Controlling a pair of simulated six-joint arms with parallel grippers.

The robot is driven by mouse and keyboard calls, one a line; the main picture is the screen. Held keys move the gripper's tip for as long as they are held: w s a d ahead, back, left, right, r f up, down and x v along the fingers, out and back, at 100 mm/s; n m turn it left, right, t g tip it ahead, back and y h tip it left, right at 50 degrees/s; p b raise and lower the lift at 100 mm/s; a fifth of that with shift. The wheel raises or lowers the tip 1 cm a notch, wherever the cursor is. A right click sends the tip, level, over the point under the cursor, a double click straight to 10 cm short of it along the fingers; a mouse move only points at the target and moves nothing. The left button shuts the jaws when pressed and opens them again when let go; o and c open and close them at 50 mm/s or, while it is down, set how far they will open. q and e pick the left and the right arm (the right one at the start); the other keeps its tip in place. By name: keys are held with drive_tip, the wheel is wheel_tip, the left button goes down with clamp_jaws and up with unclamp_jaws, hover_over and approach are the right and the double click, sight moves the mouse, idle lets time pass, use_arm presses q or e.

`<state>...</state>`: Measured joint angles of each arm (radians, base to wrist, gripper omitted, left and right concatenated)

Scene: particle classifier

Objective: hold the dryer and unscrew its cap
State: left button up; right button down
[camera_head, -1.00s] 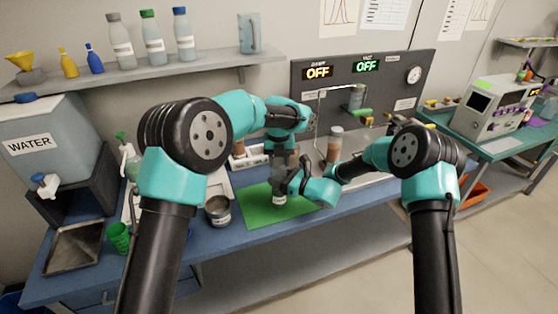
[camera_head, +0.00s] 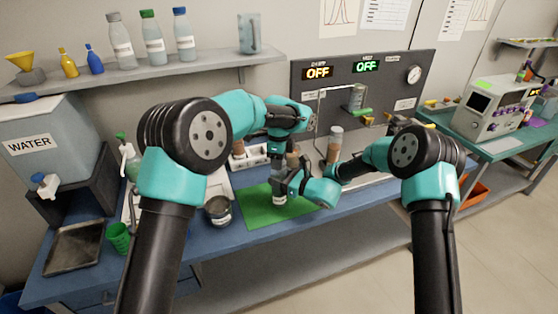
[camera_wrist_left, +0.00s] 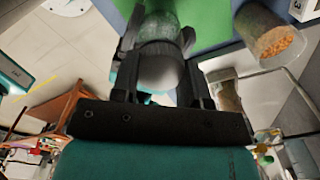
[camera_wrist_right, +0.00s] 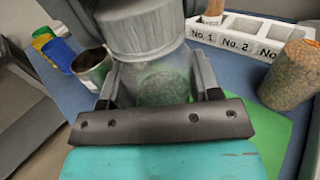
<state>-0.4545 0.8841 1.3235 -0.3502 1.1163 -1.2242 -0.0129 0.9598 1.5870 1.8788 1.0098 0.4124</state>
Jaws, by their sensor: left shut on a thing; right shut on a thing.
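The dryer is a clear jar with a wide grey cap. In the right wrist view its body (camera_wrist_right: 165,85) holds greenish granules, and the cap (camera_wrist_right: 140,32) is directly above. My right gripper (camera_wrist_right: 155,95) is shut on the body, over the green mat (camera_head: 262,208). My left gripper (camera_wrist_left: 160,65) is shut on the grey cap (camera_wrist_left: 160,72), with the clear body beyond it in the left wrist view. In the head view both grippers meet above the mat and mostly hide the dryer. I cannot tell whether the cap is apart from the body.
A metal cup (camera_head: 218,210) stands left of the mat. A white numbered rack (camera_wrist_right: 240,32) is behind, and a jar of granules (camera_wrist_right: 290,75) is close by. An orange-granule beaker (camera_wrist_left: 268,38) shows in the left wrist view. The mat's front part is clear.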

use_arm(q)
drive_tip(key=n, duration=1.1)
drive_tip(key=shift+n, duration=0.3)
drive_tip(key=n, duration=1.6)
drive_tip(key=shift+r, duration=0.1)
drive_tip(key=n, duration=0.3)
drive_tip(key=shift+n, duration=0.4)
drive_tip(key=n, duration=0.3)
drive_tip(key=shift+n, duration=0.4)
drive_tip(key=n, duration=0.4)
